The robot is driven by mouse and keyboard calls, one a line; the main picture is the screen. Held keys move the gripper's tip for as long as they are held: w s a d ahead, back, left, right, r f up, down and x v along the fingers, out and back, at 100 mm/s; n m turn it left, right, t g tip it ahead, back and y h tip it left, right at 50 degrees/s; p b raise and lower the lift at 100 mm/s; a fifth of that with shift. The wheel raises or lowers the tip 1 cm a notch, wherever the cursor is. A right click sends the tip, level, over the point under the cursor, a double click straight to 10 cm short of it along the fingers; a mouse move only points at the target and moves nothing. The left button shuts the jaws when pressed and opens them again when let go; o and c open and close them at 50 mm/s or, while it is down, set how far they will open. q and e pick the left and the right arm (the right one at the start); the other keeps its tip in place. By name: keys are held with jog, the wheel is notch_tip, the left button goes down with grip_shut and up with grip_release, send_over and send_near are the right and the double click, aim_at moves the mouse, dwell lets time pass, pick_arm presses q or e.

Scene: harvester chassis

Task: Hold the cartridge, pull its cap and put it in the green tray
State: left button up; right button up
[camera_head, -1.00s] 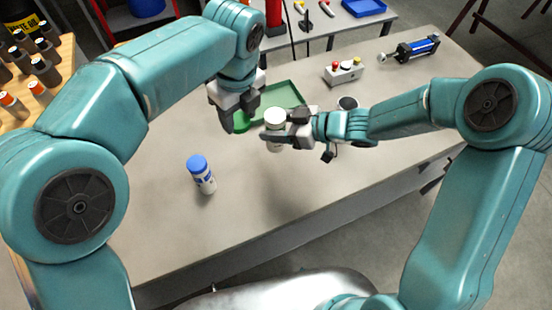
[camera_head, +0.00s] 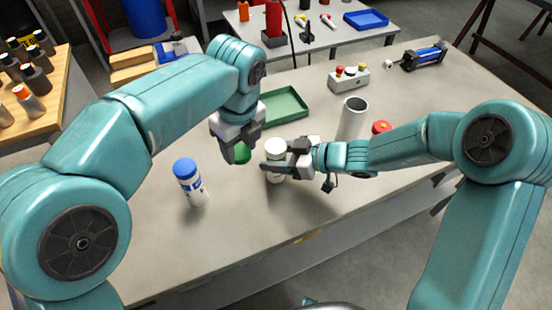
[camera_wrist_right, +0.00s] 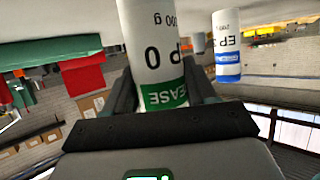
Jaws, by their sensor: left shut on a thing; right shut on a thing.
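My left gripper (camera_head: 238,150) is shut on a green cap (camera_head: 241,155), just left of the cartridge and apart from it. My right gripper (camera_head: 272,161) is shut around the white cartridge (camera_head: 275,147), which is upright with a bare white top. In the right wrist view the cartridge (camera_wrist_right: 153,45) shows black lettering and a green band between the fingers. The green tray (camera_head: 285,105) lies on the bench behind both grippers. Its visible floor is empty, and its left part is hidden by my left arm.
A blue-capped cartridge (camera_head: 190,183) stands at the left front; a similar one with a blue band shows in the right wrist view (camera_wrist_right: 227,48). An open white tube (camera_head: 353,117) and a red-topped thing (camera_head: 381,127) stand right of the tray. A button box (camera_head: 348,78) is behind.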

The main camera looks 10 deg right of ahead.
jog(key=shift+s+a, duration=0.1)
jog(key=shift+s, duration=0.05)
jog(key=o, duration=1.5)
jog(key=shift+f, duration=0.2)
jog(key=shift+r, duration=0.15)
